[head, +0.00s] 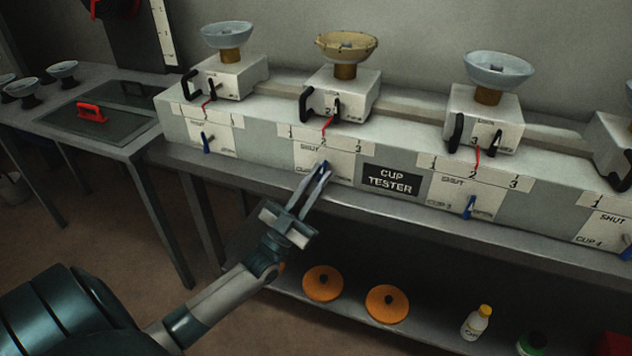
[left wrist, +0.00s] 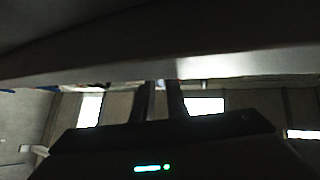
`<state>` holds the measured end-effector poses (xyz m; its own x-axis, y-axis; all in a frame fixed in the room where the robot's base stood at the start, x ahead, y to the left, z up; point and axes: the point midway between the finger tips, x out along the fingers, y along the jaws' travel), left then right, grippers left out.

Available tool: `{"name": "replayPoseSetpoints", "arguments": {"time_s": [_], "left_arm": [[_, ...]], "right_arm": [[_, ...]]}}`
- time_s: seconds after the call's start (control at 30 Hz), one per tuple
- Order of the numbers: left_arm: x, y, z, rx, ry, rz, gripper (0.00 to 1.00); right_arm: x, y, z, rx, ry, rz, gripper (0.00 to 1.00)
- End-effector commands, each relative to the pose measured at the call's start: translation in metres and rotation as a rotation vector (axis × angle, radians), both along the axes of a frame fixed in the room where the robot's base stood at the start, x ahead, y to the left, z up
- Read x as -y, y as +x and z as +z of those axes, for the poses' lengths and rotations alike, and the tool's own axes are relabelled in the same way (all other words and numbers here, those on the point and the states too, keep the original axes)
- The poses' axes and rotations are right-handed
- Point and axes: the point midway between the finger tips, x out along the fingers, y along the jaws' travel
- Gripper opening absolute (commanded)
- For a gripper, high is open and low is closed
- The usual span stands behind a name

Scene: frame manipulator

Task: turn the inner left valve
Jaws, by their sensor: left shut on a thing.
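The inner left valve (head: 324,165) is a small blue handle on the front of the long grey cup tester (head: 392,181), below the second cup stand from the left and beside a "SHUT" label. My left gripper (head: 319,178) reaches up to it from below, with its fingertips shut on the handle. The fingers partly cover the valve, so its exact angle is hard to tell. In the left wrist view the two fingers (left wrist: 165,100) point away under a grey edge, and the valve cannot be made out. My right gripper is out of view.
Other blue valves (head: 207,143) (head: 469,207) sit along the tester's front. Cup stands with bowls (head: 347,46) stand on top. The bench edge (head: 420,215) runs just below the valves.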

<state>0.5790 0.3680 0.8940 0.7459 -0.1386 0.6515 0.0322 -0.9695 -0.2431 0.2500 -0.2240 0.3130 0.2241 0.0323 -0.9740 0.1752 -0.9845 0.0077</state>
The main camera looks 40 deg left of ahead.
Motion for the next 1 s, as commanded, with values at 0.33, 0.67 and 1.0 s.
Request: {"name": "replayPoseSetpoints", "arguments": {"time_s": [0.33, 0.67, 1.0], "left_arm": [[0.003, 0.001, -0.004, 0.046, -0.211, 0.000, 0.00], [0.004, 0.001, -0.003, 0.058, -0.260, -0.001, 0.00], [0.004, 0.001, -0.003, 0.058, -0.260, -0.001, 0.28]], "right_arm": [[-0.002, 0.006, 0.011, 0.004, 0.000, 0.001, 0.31], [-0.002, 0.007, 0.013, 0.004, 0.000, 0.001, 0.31], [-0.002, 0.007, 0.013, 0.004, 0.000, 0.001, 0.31]]}}
